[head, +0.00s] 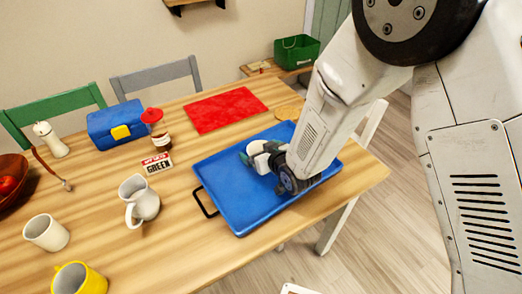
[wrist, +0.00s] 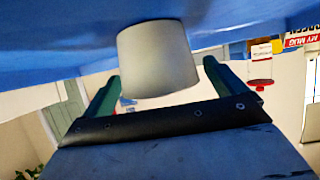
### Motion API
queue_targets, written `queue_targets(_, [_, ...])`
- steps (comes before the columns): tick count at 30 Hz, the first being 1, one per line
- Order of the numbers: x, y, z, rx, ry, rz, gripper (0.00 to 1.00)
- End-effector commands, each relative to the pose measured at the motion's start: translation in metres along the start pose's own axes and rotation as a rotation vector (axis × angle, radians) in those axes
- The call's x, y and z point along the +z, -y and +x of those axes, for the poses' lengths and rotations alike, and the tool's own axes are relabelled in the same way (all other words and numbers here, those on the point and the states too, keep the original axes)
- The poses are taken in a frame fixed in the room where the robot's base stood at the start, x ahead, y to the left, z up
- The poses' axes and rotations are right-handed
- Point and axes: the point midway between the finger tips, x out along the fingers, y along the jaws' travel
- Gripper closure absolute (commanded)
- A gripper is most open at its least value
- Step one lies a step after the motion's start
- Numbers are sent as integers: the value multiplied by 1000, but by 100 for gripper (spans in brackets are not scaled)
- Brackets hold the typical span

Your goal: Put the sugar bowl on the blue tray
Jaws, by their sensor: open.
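The blue tray (head: 245,210) with black handles lies at the right end of the wooden table. A white, plain-sided vessel, which I take to be the sugar bowl (head: 263,163), is over the tray, partly hidden by my gripper (head: 262,160). In the wrist view, which looks upside down, the sugar bowl (wrist: 158,60) is between the two green fingers of my gripper (wrist: 158,85). The fingers are open, with a visible gap on the right side. The bowl's end meets the blue tray surface (wrist: 60,40) at the top, and it seems to stand on the tray.
Left of the tray are a white jug (head: 141,198), a white cup (head: 46,232), a yellow mug (head: 80,280) and a lettered card (head: 157,163). Behind are a red-lidded jar (head: 158,138), a blue box (head: 115,122) and a red mat (head: 225,109). The tray's front left is clear.

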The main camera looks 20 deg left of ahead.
Motion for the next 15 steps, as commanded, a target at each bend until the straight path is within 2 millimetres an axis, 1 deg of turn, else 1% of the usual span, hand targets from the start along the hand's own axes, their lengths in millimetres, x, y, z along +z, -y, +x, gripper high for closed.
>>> queue_targets(2, [-2,0,-1,0,-1,0,4])
queue_targets(5, [-3,0,-10,0,1,0,4])
queue_targets(8, [-3,0,-27,1,1,0,4])
queue_targets(15, [-3,0,-80,1,0,1,4])
